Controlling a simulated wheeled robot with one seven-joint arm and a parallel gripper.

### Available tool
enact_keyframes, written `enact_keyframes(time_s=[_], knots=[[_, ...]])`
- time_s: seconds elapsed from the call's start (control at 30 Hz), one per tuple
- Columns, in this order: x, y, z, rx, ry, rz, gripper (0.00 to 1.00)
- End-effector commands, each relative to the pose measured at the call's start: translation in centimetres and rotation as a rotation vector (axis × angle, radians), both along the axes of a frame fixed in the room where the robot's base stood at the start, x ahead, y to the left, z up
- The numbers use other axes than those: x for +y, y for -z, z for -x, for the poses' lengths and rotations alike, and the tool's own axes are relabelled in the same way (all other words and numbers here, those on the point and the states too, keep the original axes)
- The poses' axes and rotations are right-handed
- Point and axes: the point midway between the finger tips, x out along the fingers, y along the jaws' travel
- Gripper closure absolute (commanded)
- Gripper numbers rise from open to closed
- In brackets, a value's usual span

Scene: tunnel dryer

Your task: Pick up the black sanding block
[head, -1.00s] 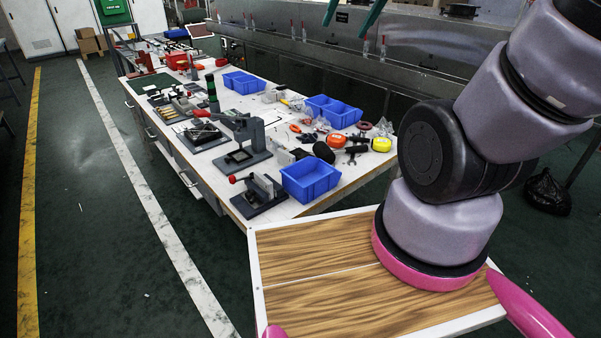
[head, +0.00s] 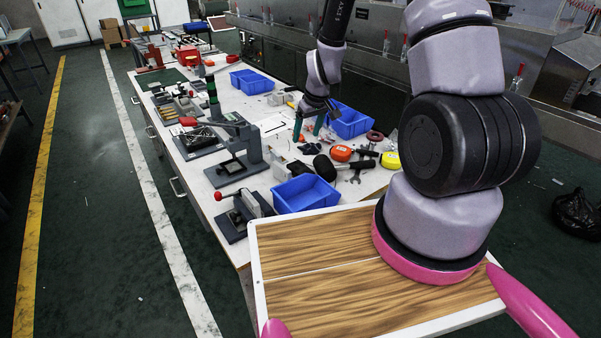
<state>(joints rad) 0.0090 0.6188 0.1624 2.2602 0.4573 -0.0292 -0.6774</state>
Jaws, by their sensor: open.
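My gripper (head: 308,136) hangs from my arm over the workbench (head: 228,178), with its fingers pointing down and apart. It looks empty. It appears in front of the rear blue bin and above the small tools in the middle of the bench. I cannot make out the black sanding block for certain among these small dark items. A black mallet head (head: 324,168) lies near the front blue bin, below the gripper in the picture.
Blue bins stand at the front (head: 304,194), behind the gripper (head: 350,122) and further back (head: 252,82). An orange tape measure (head: 341,153) and a yellow one (head: 390,160) lie to the right. A grey press (head: 242,150) stands left. The dryer runs behind the bench.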

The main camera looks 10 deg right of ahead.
Motion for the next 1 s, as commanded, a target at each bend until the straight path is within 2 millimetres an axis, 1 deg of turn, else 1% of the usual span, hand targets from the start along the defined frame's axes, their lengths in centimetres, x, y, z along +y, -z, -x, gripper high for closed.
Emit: enact_keyframes(time_s=[0.03, 0.13, 0.27, 0.5, 0.6, 0.77, 1.0], knots=[[0.1, 1.6, 0.2, 0.012, -0.013, 0.007, 0.2], [0.2, 3.5, 0.5, 0.022, -0.034, 0.018, 0.2], [0.3, 5.0, 0.4, 0.025, -0.047, 0.025, 0.2], [0.6, 8.5, -0.4, 0.026, -0.047, 0.025, 0.2], [0.8, 9.5, -0.7, 0.025, -0.048, 0.025, 0.2], [0.8, 10.5, -1.0, 0.025, -0.047, 0.025, 0.2], [1.1, 13.8, -1.9, 0.027, -0.047, 0.024, 0.2]])
